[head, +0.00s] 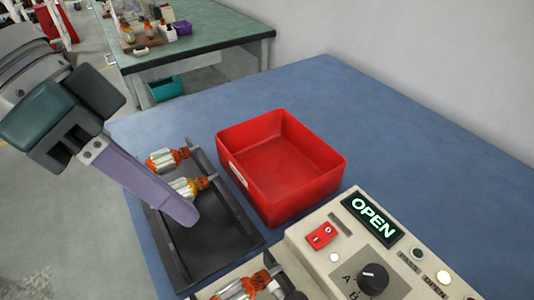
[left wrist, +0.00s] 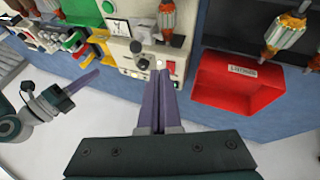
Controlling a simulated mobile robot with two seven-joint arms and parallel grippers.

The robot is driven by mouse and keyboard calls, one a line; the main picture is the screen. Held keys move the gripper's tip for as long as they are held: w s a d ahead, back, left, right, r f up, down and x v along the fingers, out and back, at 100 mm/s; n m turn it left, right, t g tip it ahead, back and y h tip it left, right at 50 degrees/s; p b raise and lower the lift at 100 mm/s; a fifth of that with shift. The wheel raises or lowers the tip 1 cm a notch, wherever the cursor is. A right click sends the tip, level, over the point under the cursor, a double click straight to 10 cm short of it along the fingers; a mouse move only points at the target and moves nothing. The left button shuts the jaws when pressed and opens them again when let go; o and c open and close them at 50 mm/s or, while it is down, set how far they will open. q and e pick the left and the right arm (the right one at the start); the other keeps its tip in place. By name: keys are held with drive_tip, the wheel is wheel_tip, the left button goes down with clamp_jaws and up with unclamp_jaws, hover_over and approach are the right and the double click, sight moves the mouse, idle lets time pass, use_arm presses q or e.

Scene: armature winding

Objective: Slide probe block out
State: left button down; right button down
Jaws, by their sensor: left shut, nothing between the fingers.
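The tester (head: 330,245) is a cream box at the lower right of the head view, with a lit OPEN display (head: 372,218) and a black knob (head: 373,278). An orange-and-silver armature (head: 243,288) lies at its left, cut by the frame edge. I cannot surely pick out the probe block. My left gripper (head: 187,216) is shut and empty, above the black tray (head: 215,250); its fingers also show in the left wrist view (left wrist: 161,85), pointing toward the tester. My right gripper (left wrist: 80,83) shows at the left of that view; its jaw state is unclear.
Two armatures (head: 168,158) lie at the tray's far end. The table's far right is clear. A green bench (head: 225,25) stands behind.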

use_arm(q)
drive_tip(key=shift+f, duration=0.1)
